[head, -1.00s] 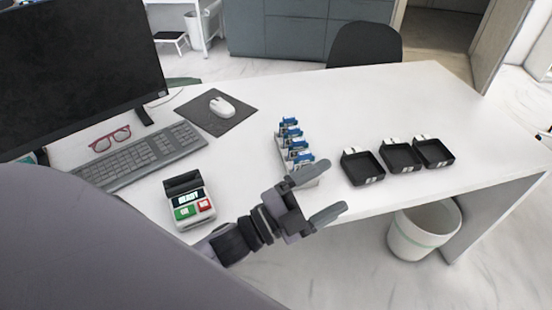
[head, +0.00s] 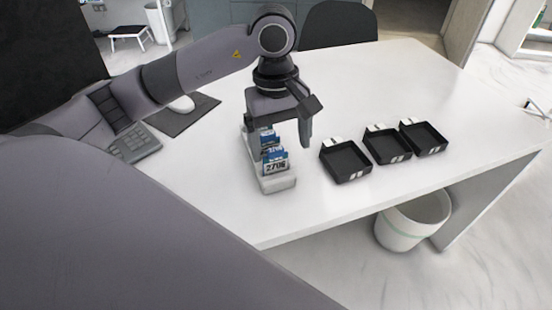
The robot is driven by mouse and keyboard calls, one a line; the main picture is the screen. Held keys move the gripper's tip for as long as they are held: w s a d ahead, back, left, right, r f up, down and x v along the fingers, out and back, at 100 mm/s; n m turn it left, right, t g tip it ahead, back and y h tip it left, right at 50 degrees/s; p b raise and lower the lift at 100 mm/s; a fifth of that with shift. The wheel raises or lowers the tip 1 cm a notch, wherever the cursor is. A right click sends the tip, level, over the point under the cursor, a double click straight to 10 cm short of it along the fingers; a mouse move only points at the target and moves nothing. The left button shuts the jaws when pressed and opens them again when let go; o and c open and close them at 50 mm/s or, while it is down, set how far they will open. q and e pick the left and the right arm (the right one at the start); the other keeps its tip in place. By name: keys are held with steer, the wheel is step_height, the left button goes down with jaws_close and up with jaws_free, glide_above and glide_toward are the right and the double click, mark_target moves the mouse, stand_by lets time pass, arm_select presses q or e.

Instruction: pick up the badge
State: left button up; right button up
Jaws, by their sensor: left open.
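Blue-and-white badges stand in a row in a pale rack on the white desk. The front badge (head: 275,162) shows dark digits, and the ones behind it are partly hidden by my gripper. The rack (head: 278,185) shows its front end below the front badge. My left gripper (head: 280,138) points down over the rack, open, with its fingers on either side of the row toward the back. I cannot tell whether a finger touches a badge. My right gripper is not in view.
Three black trays, the left one (head: 346,176), the middle one (head: 388,160) and the right one (head: 424,150), stand right of the rack. A mouse (head: 182,104) and keyboard (head: 138,146) are partly behind my arm. A bin (head: 405,232) stands below the desk edge.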

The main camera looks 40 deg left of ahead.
mark_target(275, 149)
arm_select(q)
steer(key=shift+w+a+r+y, duration=0.15)
steer(key=shift+a+y, duration=0.1)
steer(key=shift+a, duration=0.2)
steer(key=shift+w+a+r+y, duration=0.15)
steer(key=shift+a+y, duration=0.1)
steer(key=shift+a, duration=0.2)
steer(key=shift+w+a+f, duration=0.1)
steer(key=shift+a+f, duration=0.1)
steer(key=shift+a, duration=0.05)
steer(key=f, duration=0.6)
steer(key=shift+d+f, duration=0.25)
steer(key=shift+d, duration=0.05)
steer(key=c, duration=1.1)
